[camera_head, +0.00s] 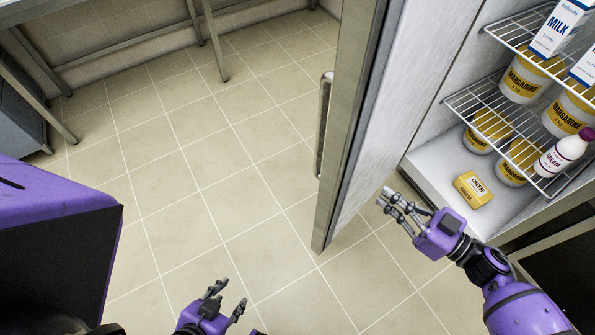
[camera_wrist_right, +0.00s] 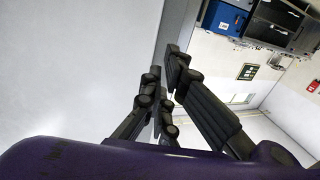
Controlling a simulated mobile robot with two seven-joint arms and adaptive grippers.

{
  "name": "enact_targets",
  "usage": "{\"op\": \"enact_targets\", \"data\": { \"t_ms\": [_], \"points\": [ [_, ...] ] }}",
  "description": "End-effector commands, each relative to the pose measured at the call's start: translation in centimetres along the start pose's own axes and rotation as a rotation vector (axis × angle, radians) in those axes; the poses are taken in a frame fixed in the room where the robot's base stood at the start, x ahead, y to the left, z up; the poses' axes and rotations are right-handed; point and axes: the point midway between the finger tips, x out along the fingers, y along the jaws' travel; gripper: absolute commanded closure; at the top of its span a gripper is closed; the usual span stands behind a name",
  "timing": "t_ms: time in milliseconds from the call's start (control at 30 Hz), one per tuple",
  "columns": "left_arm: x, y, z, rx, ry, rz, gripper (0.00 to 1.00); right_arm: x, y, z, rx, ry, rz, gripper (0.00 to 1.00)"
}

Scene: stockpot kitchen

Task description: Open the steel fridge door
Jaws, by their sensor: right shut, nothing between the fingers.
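The steel fridge door (camera_head: 353,120) stands swung open in the head view, with its edge towards me. Its vertical bar handle (camera_head: 323,125) is on the left, outer face. My right gripper (camera_head: 387,200) is shut and empty, to the right of the door, on its inner side, between door and fridge interior. Whether it touches the door cannot be told. Its dark fingers also show in the right wrist view (camera_wrist_right: 165,75), beside a pale flat surface. My left gripper (camera_head: 231,297) is open and empty above the floor, lower left of the door, away from the handle.
The fridge interior holds wire shelves (camera_head: 510,135) with milk cartons (camera_head: 560,27), margarine tubs (camera_head: 525,80), a cream bottle (camera_head: 566,152) and a cheese pack (camera_head: 473,190). Tiled floor (camera_head: 220,160) left of the door is clear. Steel table legs (camera_head: 215,40) stand at the back left.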

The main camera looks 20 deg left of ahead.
Motion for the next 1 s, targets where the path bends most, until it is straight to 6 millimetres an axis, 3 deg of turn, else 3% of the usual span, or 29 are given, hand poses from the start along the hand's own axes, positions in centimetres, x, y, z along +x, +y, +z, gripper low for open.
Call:
{"op": "enact_targets", "data": {
  "t_ms": [100, 333, 500, 867, 1000],
  "points": [
    [-0.1, 0.0, -0.5, 0.000, 0.007, 0.001, 0.60, 2.7, 0.0, -0.2, -0.001, 0.003, -0.001, 1.00],
    [-0.3, 0.1, -0.4, -0.001, 0.004, 0.002, 0.60, 6.1, 0.0, -0.1, 0.000, 0.002, 0.001, 1.00],
    [-0.3, 0.1, -0.5, -0.001, 0.004, 0.002, 0.60, 7.0, 0.0, 0.0, 0.000, -0.001, 0.001, 1.00],
    [-0.4, 0.1, -0.7, -0.002, 0.009, 0.003, 0.60, 7.2, 0.0, 0.0, 0.001, 0.000, 0.002, 1.00],
    [-0.6, 0.1, -1.2, -0.002, 0.016, 0.002, 0.60, 8.9, -0.1, -0.1, 0.000, 0.006, 0.029, 1.00]
  ]
}}
